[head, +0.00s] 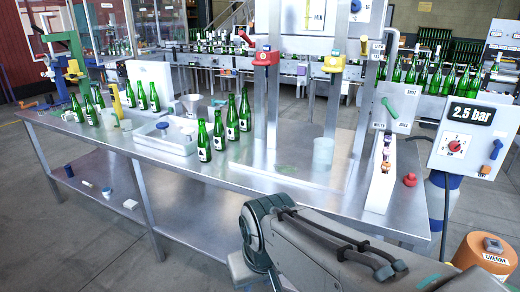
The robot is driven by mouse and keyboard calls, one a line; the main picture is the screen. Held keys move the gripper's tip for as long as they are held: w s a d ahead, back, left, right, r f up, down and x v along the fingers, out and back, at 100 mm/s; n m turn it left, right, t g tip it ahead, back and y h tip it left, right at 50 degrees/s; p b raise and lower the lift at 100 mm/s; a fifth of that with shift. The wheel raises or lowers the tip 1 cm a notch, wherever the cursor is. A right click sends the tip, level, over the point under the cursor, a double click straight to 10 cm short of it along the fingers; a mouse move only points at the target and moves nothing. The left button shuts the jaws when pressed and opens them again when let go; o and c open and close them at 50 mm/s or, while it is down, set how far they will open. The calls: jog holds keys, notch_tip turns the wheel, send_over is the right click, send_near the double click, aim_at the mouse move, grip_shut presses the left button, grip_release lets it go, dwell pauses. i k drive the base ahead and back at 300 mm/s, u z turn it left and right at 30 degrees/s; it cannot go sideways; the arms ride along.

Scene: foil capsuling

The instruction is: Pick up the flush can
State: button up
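No label in the head view marks a thing as the flush can. One pale, translucent can-like vessel (323,153) stands upright on the right part of the metal workbench (225,178), beside the upright posts. A similar pale vessel (109,119) stands among green bottles at the left. I cannot tell which of them, if either, is the flush can. My arm reaches in from the bottom right, in front of the bench. My gripper is not in view.
Green bottles (232,120) stand near a white tray (166,135). A white rack (380,180), a red knob-like object (410,180) and a gauge box marked 2.5 bar (462,143) are at the right. An orange container (482,258) is at bottom right. The bench's front middle is clear.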

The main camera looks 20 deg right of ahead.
aim_at(323, 148)
jog(key=u, duration=0.15)
jog(key=i, duration=0.75)
jog(key=z, duration=0.85)
jog(key=i, duration=0.75)
jog(key=z, duration=0.9)
